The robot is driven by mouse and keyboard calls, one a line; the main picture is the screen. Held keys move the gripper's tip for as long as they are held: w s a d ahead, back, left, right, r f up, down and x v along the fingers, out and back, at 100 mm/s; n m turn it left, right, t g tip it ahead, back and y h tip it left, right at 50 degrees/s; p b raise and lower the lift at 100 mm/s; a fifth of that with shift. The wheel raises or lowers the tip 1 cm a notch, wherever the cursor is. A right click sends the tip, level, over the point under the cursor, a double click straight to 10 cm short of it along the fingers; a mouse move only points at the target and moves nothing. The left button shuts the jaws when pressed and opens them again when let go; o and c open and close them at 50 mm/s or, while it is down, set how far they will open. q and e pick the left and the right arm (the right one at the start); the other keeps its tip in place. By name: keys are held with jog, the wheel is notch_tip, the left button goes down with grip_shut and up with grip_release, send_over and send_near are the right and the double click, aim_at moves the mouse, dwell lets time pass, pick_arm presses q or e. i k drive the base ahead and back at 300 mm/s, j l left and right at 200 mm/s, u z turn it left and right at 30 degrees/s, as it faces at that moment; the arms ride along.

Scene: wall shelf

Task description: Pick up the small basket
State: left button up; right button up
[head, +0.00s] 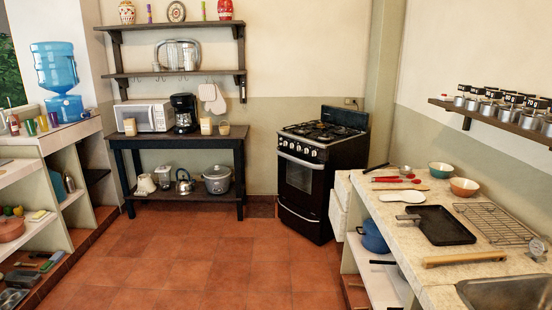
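I cannot make out a small basket with certainty in the head view. A small tan container (224,128) on the dark side table (178,142) could be it, but it is too small to tell. Another tan container (205,126) stands just left of it, and a third (130,127) stands near the table's left end. Neither of my grippers shows in the head view.
A microwave (147,115) and coffee maker (184,112) stand on the side table. A black stove (317,170) is right of it. A counter (437,205) with a tray, rack and bowls fills the right. Open tiled floor (190,262) lies in the middle.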

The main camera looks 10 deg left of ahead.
aim_at(224, 130)
jog(key=i+j+u, duration=0.3)
jog(key=i, duration=0.7)
jog(key=i+u, duration=0.3)
jog(key=i, duration=3.4)
jog(key=i+u, duration=0.15)
jog(key=i, duration=0.7)
jog(key=i+l+u, duration=0.2)
jog(key=i, duration=0.65)
jog(key=j, duration=0.1)
